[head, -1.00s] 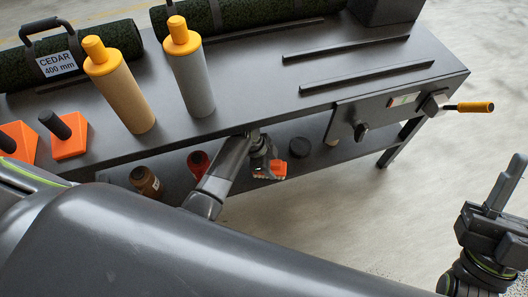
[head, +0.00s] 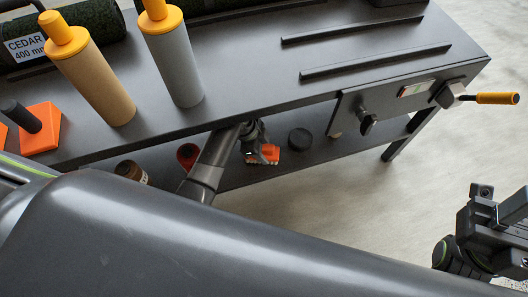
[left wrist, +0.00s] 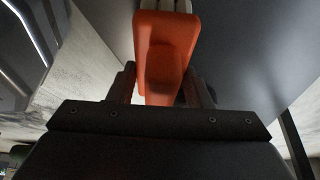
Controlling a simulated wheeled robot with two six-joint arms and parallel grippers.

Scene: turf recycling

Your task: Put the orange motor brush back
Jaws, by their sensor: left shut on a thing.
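The orange motor brush (head: 264,154) is an orange block with pale bristles, at the lower shelf of the bench in the head view. It also shows large in the left wrist view (left wrist: 166,60), between the fingers. My left gripper (head: 254,140) reaches in under the tabletop and is shut on the brush. The table edge and my arm hide part of it. I cannot tell whether the brush touches the shelf. My right gripper (head: 500,225) is at the right edge of the head view, away from the bench; its fingertips are not clear.
The dark bench top (head: 235,75) carries a tan cylinder (head: 95,82), a grey cylinder (head: 178,68), an orange block (head: 40,130) and a turf roll (head: 95,30). The lower shelf (head: 325,145) holds a black round piece (head: 300,139), a red item (head: 187,155) and a brown jar (head: 130,171). A yellow-handled lever (head: 497,98) sticks out right.

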